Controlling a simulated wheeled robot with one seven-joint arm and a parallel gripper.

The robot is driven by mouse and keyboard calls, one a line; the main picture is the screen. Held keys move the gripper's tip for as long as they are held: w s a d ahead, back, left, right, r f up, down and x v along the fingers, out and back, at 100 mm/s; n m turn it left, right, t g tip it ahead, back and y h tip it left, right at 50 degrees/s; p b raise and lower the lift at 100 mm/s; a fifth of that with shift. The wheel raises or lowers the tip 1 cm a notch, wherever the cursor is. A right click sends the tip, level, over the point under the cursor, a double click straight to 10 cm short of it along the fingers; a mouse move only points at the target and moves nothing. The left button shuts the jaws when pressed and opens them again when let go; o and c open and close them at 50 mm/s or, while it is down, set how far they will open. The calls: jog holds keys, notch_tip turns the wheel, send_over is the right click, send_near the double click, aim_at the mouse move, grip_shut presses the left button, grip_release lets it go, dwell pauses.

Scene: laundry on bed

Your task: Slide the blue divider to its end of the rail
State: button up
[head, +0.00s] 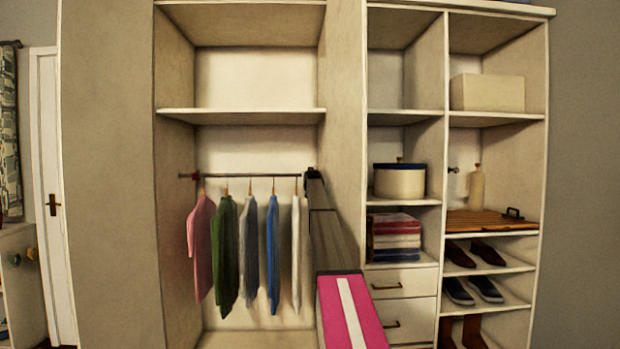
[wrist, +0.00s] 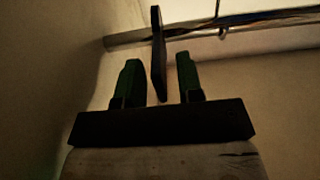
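The rail (head: 240,176) runs across the left wardrobe bay and also shows in the wrist view (wrist: 125,40). In the wrist view a thin, dark, upright plate (wrist: 158,55), seemingly the divider, crosses the rail; its colour is too dark to tell as blue. My gripper (wrist: 159,80) has two dark green fingers, apart, with the plate's lower end between them and a visible gap on each side. In the head view my gripper (head: 312,175) is at the rail's right end, and the divider cannot be made out there.
Several garments hang on the rail: a pink one (head: 201,235), green (head: 224,255), grey (head: 249,250), blue (head: 272,250) and white (head: 296,255). A small dark red piece (head: 189,176) sits at the rail's left end. A shelf (head: 240,116) is above; the partition (head: 343,130) stands close right.

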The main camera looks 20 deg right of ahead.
jog(key=v, duration=1)
jog(key=shift+s, duration=0.2)
